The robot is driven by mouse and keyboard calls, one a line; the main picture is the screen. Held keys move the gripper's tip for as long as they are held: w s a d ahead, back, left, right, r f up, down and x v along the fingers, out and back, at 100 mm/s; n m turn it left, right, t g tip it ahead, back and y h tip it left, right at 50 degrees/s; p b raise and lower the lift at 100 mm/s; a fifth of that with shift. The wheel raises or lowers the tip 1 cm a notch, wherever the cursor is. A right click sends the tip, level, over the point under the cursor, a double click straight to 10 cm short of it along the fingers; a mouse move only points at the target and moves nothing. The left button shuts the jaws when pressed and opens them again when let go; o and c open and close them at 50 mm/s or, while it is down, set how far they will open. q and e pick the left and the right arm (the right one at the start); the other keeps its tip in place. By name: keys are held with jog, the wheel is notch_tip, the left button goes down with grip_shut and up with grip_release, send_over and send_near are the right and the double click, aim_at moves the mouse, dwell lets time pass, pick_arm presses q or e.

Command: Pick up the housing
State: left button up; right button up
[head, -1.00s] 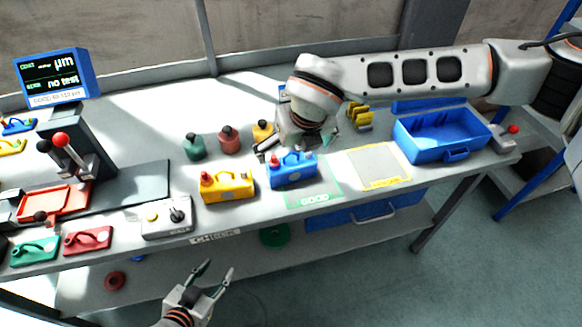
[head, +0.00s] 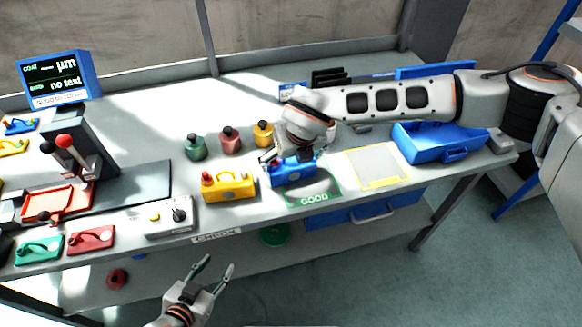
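A blue housing (head: 291,173) stands on the bench at the back edge of the green GOOD mat (head: 314,196). My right gripper (head: 285,158) reaches down over its top from the right; the wrist and arm hide much of the fingers and the housing's upper part, so I cannot tell whether they grip it. A yellow housing (head: 228,187) with a red knob stands just left of it. A green housing (head: 37,249) and a red housing (head: 90,239) lie at the front left. My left gripper (head: 217,268) is open and empty, in front of the bench edge.
Green (head: 195,148), red (head: 230,141) and yellow (head: 263,134) knobbed parts stand behind the housings. A blue open case (head: 437,150) stands at the right beside a yellow-edged mat (head: 376,167). A measuring stand with a screen (head: 55,75) is at the left.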

jog(key=c, duration=0.6)
jog(key=shift+r, duration=0.15)
notch_tip(320, 180, up, 20)
jog(key=shift+f+b, duration=0.1)
jog(key=shift+b, duration=0.65)
